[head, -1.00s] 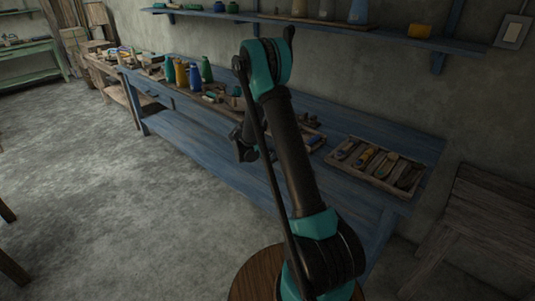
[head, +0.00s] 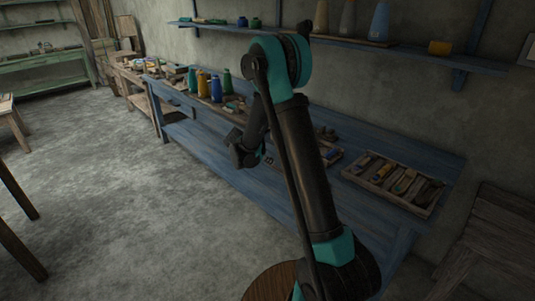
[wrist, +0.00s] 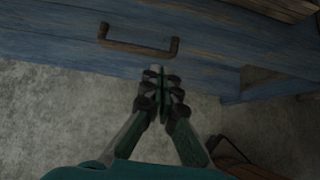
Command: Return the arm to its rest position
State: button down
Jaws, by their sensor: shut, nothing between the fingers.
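My arm, black with teal joints, stands folded in front of the blue table in the head view. My gripper (head: 240,158) hangs at the near side of the table's front edge, apart from the things on it; its fingers are too small and dark to make out there. In the wrist view my gripper (wrist: 160,80) has its two fingers together with nothing between them. It points toward the blue table front, just below a dark drawer handle (wrist: 138,44).
The blue table (head: 420,158) bears a wooden tray (head: 415,206) of shuttles and several coloured bottles (head: 203,84). A blue wall shelf (head: 420,57) runs above. A wooden stool (head: 497,240) stands at right. Grey floor (head: 110,170) is open at left.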

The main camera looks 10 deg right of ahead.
jog(key=s+d+r+m+g+y, duration=0.1)
jog(key=s+d+r+m+y, duration=0.15)
jog(key=s+m, duration=0.5)
jog(key=s+d+r+m+y, duration=0.1)
jog(key=s+d+r+m, duration=0.3)
jog(key=s, duration=0.7)
jog(key=s+a+f+m+y, duration=0.1)
jog(key=s+m+y, duration=0.1)
jog(key=s+m, duration=0.4)
jog(key=s+a+f+m+y, duration=0.1)
jog(key=s+m+y, duration=0.1)
jog(key=s+m, duration=0.5)
jog(key=shift+s+a, duration=0.25)
jog(key=shift+s, duration=2.1)
jog(key=shift+f+m, duration=0.1)
jog(key=shift+m, duration=0.15)
